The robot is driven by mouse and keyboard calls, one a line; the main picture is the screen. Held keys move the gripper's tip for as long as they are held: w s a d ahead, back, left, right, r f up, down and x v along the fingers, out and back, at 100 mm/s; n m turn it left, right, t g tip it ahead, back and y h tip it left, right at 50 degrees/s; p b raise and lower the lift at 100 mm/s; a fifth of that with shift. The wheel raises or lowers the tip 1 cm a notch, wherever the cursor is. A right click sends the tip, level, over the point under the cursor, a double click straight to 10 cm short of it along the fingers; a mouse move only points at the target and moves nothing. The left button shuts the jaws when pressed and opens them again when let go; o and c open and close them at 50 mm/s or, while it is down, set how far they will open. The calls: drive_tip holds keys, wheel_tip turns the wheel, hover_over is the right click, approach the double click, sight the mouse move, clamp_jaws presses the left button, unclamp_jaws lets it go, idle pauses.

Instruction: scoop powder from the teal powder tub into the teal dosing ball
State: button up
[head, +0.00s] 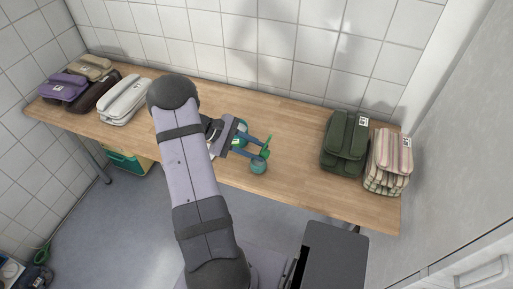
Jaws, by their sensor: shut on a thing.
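A round teal item that looks like the dosing ball (258,167) shows just below the fingertips, near the table's front edge. I cannot tell whether the two touch. A teal and white container, which looks like the powder tub (241,126), stands behind the gripper, mostly hidden by it. Powder cannot be seen.
Folded textiles lie on the wooden table (295,187): purple (63,87), beige (90,67) and white (122,101) stacks at left, green (345,143) and striped (390,160) stacks at right. The tabletop between gripper and green stack is clear. A tiled wall stands behind.

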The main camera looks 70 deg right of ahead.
wheel_tip(320, 180, up, 4)
drive_tip(key=t+p, duration=0.4)
drive_tip(key=p, duration=0.1)
drive_tip(key=t+y+p, duration=0.1)
drive_tip(key=t+p, duration=0.3)
drive_tip(key=p, duration=0.2)
drive_tip(key=shift+f+m+t, duration=0.1)
drive_tip(key=shift+m+t, duration=0.2)
drive_tip(key=shift+m, duration=0.1)
drive_tip(key=shift+t+p, duration=0.3)
drive_tip(key=shift+p, duration=0.25)
drive_tip(key=shift+f, duration=0.1)
